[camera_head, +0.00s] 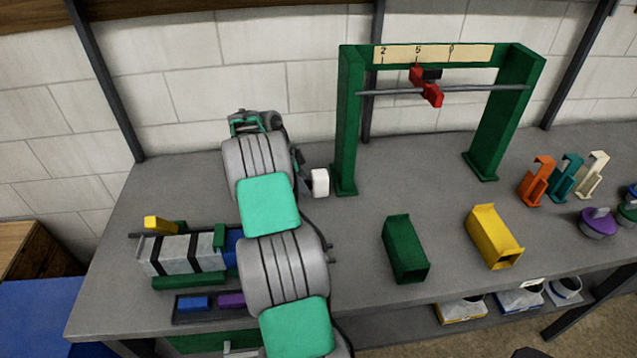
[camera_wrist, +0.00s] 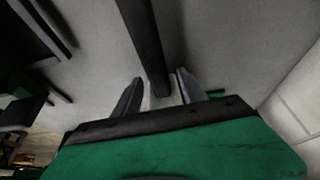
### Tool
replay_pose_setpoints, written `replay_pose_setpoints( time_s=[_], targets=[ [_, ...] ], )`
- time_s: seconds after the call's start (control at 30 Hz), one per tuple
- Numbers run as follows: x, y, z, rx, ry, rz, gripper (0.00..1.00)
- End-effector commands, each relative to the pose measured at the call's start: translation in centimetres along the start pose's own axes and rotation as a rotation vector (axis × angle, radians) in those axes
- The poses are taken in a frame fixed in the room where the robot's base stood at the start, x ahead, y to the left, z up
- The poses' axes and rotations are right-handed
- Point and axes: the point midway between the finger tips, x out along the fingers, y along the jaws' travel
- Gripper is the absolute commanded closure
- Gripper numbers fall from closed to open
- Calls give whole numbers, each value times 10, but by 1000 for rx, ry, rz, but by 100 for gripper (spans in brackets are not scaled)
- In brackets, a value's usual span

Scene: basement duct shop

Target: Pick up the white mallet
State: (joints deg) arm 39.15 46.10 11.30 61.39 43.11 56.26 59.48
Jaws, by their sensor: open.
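The white mallet's head (camera_head: 320,182) shows in the head view as a small white block on the bench, just right of my arm. The rest of the mallet is hidden behind the arm there. In the wrist view a long dark bar (camera_wrist: 148,45), which looks like the mallet's handle, runs from the top edge down between my fingers. My gripper (camera_wrist: 160,80) is open, with one finger on each side of this bar. A pale patch shows between the fingers; I cannot tell whether it is part of the mallet. In the head view my fingers are hidden by my arm.
A green gantry (camera_head: 347,120) with a red slider (camera_head: 430,92) stands right of the mallet. A green duct (camera_head: 405,248) and a yellow duct (camera_head: 493,237) lie in front. A clamped grey block (camera_head: 180,255) stands left of my arm. The wall is close behind.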

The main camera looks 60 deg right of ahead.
Motion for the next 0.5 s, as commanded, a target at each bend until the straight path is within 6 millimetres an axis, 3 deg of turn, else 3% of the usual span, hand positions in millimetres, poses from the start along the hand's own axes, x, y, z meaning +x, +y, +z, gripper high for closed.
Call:
replay_pose_setpoints(
  time_s=[0.27, 0.5],
  targets=[
    [6, 0, 0, -1, 0, -1, 52],
    [6, 0, 1, -2, 0, -1, 71]
  ],
)
